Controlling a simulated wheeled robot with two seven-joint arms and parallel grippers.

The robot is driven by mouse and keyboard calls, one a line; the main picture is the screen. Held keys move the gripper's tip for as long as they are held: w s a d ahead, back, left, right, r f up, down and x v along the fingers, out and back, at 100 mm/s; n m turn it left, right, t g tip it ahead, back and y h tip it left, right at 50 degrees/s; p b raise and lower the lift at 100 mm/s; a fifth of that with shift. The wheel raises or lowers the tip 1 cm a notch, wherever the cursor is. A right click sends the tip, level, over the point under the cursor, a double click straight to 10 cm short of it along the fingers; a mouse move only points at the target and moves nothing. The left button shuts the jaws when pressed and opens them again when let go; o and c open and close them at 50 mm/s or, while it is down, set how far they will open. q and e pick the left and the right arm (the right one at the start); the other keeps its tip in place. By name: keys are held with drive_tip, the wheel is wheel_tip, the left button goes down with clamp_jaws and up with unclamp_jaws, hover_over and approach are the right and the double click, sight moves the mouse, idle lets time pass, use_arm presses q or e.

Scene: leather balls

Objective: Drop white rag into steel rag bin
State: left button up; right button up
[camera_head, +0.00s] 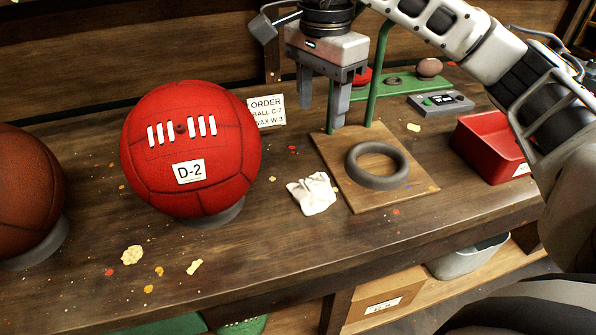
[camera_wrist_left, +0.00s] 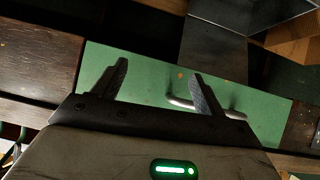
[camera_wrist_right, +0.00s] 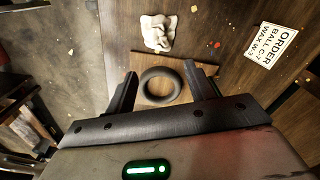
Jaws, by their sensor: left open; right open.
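The white rag (camera_head: 312,193) lies crumpled on the wooden bench, left of a wooden board. In the right wrist view the rag (camera_wrist_right: 158,32) lies beyond the fingertips. My right gripper (camera_head: 322,113) is open and empty, pointing down above the bench at the back of the board. My left gripper (camera_wrist_left: 160,70) shows only in its wrist view, open and empty, in front of a green panel with a metal handle. A grey bin (camera_head: 468,262) stands low under the bench at right; I cannot tell whether it is the steel rag bin.
A red ball labelled D-2 (camera_head: 190,150) and a brown ball (camera_head: 25,195) rest on stands at left. A dark ring (camera_head: 377,182) lies on the board (camera_head: 388,200). A red tray (camera_head: 490,150) is at right. A green frame (camera_head: 379,70) stands beside my right gripper.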

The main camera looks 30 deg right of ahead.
drive_tip(key=b, duration=0.2)
hover_over(313, 176)
drive_tip(key=f, duration=0.5)
drive_tip(key=shift+s+d+f, duration=0.25)
drive_tip(key=shift+d+f, duration=0.15)
wheel_tip(313, 176, down, 4)
drive_tip(key=shift+r+p, duration=0.15)
drive_tip(key=shift+p, duration=0.25)
drive_tip(key=shift+w+f, duration=0.1)
drive_tip(key=shift+f, duration=0.35)
drive_tip(key=f, duration=0.5)
drive_tip(key=shift+w+a+p, duration=0.15)
drive_tip(key=shift+a+p, duration=0.25)
use_arm(q)
drive_tip(key=shift+s+d+f, duration=0.1)
drive_tip(key=shift+s+f, duration=0.25)
drive_tip(key=shift+s, duration=0.25)
use_arm(e)
drive_tip(key=c, duration=1.1)
